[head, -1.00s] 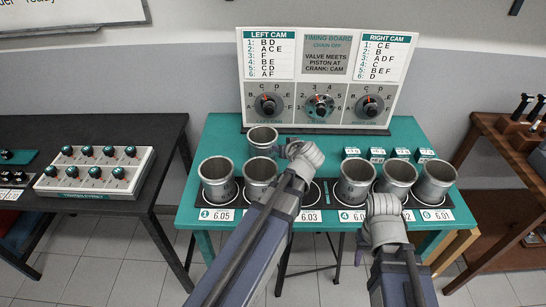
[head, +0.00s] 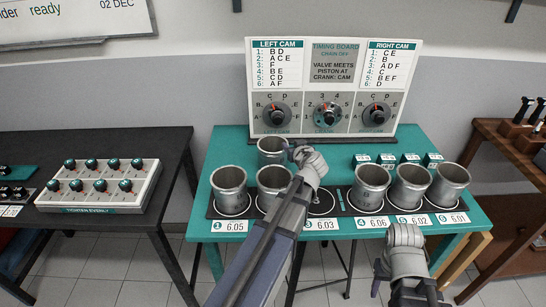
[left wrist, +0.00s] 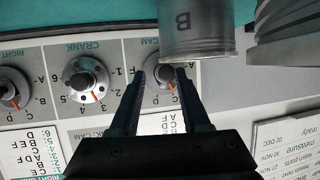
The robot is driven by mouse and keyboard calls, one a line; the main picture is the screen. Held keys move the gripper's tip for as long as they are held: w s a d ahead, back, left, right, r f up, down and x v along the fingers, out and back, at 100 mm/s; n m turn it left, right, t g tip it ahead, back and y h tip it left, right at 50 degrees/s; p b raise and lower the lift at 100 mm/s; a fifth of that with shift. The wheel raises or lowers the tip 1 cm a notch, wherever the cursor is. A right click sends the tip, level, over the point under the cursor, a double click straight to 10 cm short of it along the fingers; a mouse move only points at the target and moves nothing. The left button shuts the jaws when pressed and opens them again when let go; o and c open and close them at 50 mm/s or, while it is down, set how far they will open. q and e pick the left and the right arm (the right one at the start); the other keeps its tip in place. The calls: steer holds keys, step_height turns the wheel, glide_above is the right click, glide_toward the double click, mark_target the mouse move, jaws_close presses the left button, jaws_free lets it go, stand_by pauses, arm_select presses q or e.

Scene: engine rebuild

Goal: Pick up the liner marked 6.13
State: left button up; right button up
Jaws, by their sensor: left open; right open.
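Several grey metal liners stand upright on the teal table. One liner (head: 271,150) stands alone behind the row, and I see no number on it. The number 6.13 is not readable on anything. My left gripper (head: 308,160) is just right of that rear liner in the head view. In the left wrist view the left gripper (left wrist: 163,75) is open with nothing between its fingers. A liner (left wrist: 195,28) marked with a letter, apparently B, is close beyond its fingertips. My right gripper (head: 404,238) is open and empty, in front of the row's right half.
The front row has liners above tags 6.05 (head: 230,226), 6.06, 6.02 and 6.01. The place (head: 322,203) above tag 6.03 looks empty. My left arm hides one tag. The timing board (head: 333,90) stands behind; small teal blocks (head: 388,160) lie at back right.

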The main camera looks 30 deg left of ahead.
mark_target(287, 143)
arm_select(q)
steer(key=b+x, duration=0.2)
steer(key=x, duration=0.2)
steer(key=shift+a+f, duration=0.2)
steer(key=shift+f, duration=0.1)
steer(key=shift+w+a+f, duration=0.1)
steer(key=shift+w+a, duration=0.15)
steer(key=shift+s, duration=0.1)
steer(key=shift+c, duration=0.3)
jaws_close()
stand_by(0.5)
